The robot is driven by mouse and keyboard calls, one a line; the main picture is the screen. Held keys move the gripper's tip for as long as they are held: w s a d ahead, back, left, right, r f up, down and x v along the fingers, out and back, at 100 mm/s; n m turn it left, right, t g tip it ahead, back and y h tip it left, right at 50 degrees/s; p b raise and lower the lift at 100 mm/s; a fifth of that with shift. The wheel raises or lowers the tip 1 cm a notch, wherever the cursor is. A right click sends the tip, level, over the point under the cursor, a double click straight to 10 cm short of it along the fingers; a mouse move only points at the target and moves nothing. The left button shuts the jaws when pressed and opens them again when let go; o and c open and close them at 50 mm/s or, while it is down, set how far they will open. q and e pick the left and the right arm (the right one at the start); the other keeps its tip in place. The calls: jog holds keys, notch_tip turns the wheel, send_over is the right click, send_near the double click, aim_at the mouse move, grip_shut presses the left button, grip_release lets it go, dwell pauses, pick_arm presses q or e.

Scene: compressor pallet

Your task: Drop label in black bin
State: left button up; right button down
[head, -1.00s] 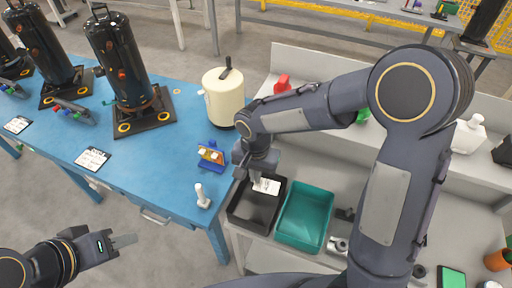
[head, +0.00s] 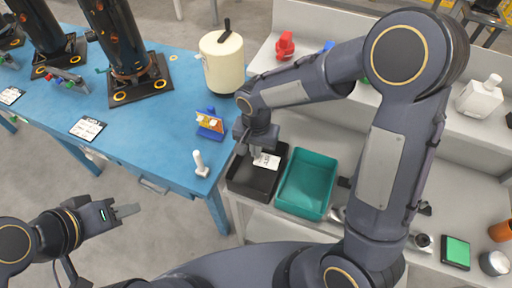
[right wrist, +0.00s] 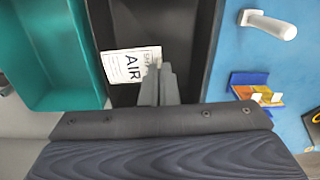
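My right gripper (head: 256,153) points down over the black bin (head: 235,188). In the right wrist view its fingers (right wrist: 160,84) are close together on the edge of a white label (right wrist: 130,64) printed "AIR". The label also shows in the head view (head: 268,160), held above the bin (right wrist: 125,94) within its outline. Its exact height over the bin floor cannot be told. My left gripper (head: 127,211) is low at the left, away from the table and empty; whether its fingers are parted cannot be told.
A teal bin (head: 306,184) stands right beside the black bin. The blue table (head: 150,130) to the left holds black compressors (head: 125,45), a cream tank (head: 221,62), a white-handled item (head: 200,165), a blue holder (head: 210,125) and flat cards (head: 87,128).

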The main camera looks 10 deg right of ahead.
jog(key=c, duration=1.6)
grip_release()
jog(key=shift+r, duration=0.1)
notch_tip(320, 180, up, 8)
jog(key=shift+f, duration=0.15)
jog(key=shift+s, duration=0.1)
